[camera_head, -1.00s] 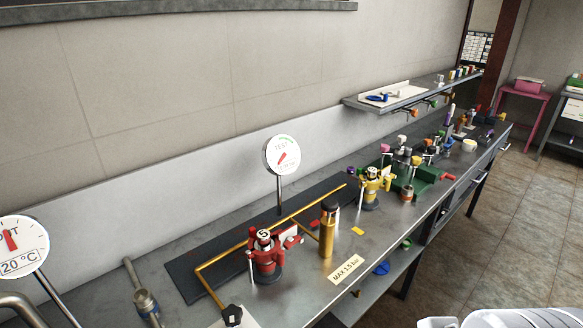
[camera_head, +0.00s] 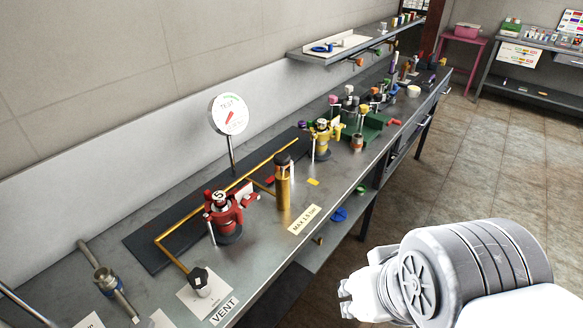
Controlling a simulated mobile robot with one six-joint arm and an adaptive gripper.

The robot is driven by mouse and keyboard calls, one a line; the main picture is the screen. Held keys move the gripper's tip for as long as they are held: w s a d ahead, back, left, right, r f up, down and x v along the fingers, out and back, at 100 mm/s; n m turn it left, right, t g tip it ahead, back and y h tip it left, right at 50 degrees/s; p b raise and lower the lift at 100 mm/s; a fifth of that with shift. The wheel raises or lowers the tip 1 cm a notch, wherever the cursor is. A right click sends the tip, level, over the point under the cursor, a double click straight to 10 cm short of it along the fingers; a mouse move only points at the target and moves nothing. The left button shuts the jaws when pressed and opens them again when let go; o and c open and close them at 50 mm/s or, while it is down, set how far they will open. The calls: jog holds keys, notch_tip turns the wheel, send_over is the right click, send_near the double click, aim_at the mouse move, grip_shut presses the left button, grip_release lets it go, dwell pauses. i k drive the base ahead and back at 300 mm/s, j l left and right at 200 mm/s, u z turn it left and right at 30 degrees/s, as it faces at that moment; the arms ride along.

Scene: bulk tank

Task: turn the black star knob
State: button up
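A black star knob (camera_head: 199,277) sits on a pale stub at the near end of the brass pipe (camera_head: 172,249), on a white plate (camera_head: 213,299) beside a "VENT" label (camera_head: 224,310). My arm shows at the lower right. What looks like my gripper (camera_head: 346,297), small and pale, is at its left end, over the floor in front of the bench and well to the right of the knob. Its fingers are too unclear to tell open from shut. Nothing covers the knob.
A red valve (camera_head: 229,217) numbered 5, a brass cylinder (camera_head: 283,184) and a round "TEST" gauge (camera_head: 229,115) stand behind the knob. A blue-collared pipe fitting (camera_head: 105,279) is left of it. The bench edge is open towards the floor.

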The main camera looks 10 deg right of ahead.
aim_at(198, 278)
jog(key=i+j+u, duration=0.1)
jog(key=j+u, duration=0.2)
jog(key=u, duration=0.15)
jog(key=i+j+u, duration=0.2)
jog(key=u, duration=0.25)
